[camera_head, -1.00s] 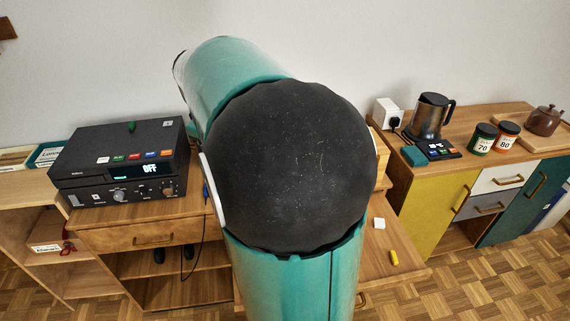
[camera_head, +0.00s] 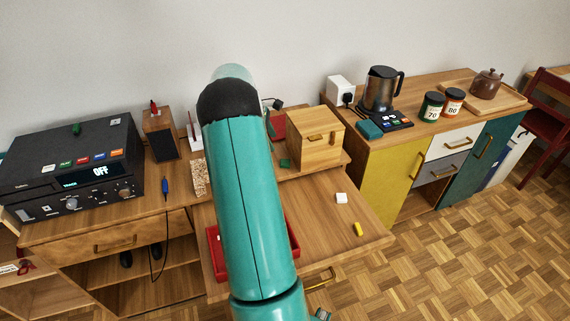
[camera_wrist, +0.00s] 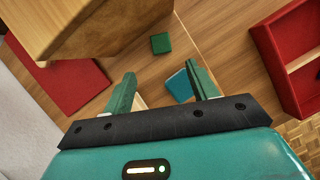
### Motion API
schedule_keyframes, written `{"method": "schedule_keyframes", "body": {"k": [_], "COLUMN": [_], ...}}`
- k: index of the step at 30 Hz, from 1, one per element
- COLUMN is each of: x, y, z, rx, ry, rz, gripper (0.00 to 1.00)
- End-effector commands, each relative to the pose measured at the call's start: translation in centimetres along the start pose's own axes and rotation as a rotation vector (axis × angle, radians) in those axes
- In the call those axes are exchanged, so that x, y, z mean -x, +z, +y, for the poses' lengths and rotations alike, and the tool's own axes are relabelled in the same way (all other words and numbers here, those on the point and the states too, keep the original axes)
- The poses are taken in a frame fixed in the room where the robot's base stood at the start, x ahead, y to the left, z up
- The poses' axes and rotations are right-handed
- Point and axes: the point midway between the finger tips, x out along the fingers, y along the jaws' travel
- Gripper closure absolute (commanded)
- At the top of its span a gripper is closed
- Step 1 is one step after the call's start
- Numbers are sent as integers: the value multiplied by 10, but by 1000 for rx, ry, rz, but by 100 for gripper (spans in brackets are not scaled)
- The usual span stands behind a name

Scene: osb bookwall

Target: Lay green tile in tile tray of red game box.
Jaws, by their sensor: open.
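The green tile (camera_wrist: 161,43) lies flat on the wood desk in the wrist view, just beyond my fingertips. In the head view the green tile (camera_head: 284,163) shows beside the wooden box. My gripper (camera_wrist: 160,70) is open and empty, its two green fingers spread above the desk and apart from the tile. The red game box (camera_wrist: 281,76) stands open at the right of the wrist view, with a pale divider inside. In the head view the red game box (camera_head: 293,238) is mostly hidden behind my arm, so its tile tray cannot be made out there.
A wooden box (camera_head: 318,146) with a drawer handle stands close to the tile. A red panel (camera_wrist: 62,85) and a blue flat piece (camera_wrist: 179,86) show near my fingers. A white block (camera_head: 341,198) and a yellow piece (camera_head: 358,230) lie on the desk's right part.

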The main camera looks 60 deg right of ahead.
Motion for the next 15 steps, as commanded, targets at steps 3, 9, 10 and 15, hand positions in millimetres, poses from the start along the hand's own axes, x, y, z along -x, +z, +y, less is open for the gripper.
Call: {"method": "schedule_keyframes", "body": {"k": [3,9,10,15], "x": [-25,-47,-48,-63], "y": [2,2,2,2], "z": [-1,0,0,-2], "rx": [-2,-2,-2,-2], "ry": [-3,0,0,-1], "rz": [-1,0,0,0], "gripper": [42,42,42,42]}}
